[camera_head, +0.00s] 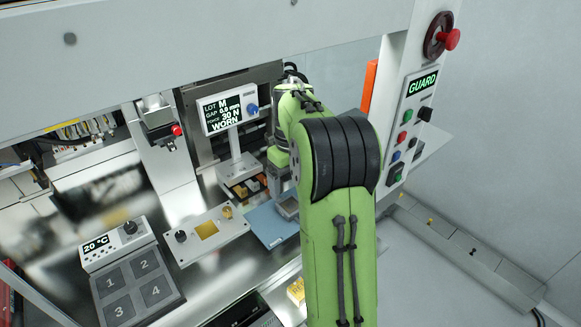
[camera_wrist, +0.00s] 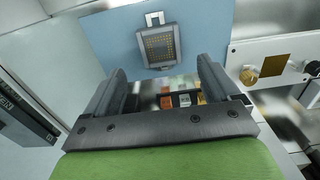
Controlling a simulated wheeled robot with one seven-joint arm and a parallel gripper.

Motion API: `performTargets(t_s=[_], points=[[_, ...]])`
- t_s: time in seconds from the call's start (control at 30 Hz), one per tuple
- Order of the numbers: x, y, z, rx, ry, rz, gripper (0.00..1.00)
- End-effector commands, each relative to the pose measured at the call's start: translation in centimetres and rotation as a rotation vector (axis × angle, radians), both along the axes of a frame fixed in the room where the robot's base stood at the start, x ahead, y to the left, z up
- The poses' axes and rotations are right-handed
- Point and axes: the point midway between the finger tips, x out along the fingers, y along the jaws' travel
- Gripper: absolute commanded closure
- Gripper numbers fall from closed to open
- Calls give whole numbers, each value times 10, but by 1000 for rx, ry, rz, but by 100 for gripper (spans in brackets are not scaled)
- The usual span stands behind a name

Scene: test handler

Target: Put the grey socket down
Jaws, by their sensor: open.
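The grey socket (camera_wrist: 160,44), squarish with a grid of gold contacts on its face, lies on the blue mat (camera_wrist: 107,40) in the wrist view. My gripper (camera_wrist: 161,68) is open, its two dark fingers spread wide and apart from the socket, which shows beyond their tips. Nothing is held between the fingers. In the head view the blue mat (camera_head: 266,224) shows to the left of my green arm.
A plate with a gold square (camera_head: 207,230) and knob lies left of the mat. A display (camera_head: 229,109) reading "WORN" stands behind, with small bins (camera_head: 243,187) at its foot. A numbered four-pad block (camera_head: 138,288) is front left. The control panel (camera_head: 408,130) is at right.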

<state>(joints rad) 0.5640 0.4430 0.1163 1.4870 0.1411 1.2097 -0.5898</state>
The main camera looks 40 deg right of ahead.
Motion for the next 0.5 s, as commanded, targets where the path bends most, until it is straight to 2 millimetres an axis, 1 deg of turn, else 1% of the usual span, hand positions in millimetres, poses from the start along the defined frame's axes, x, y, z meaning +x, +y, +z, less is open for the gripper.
performTargets(t_s=[0.03, 0.1, 0.2, 0.33, 0.5], points=[[1, 0, 16, -2, -4, 1, 11], [1, 0, 34, -2, -4, 2, 11], [1, 0, 52, -1, -2, 2, 11], [0, 1, 62, 0, 0, 3, 11], [0, 0, 63, 1, 1, 2, 11]])
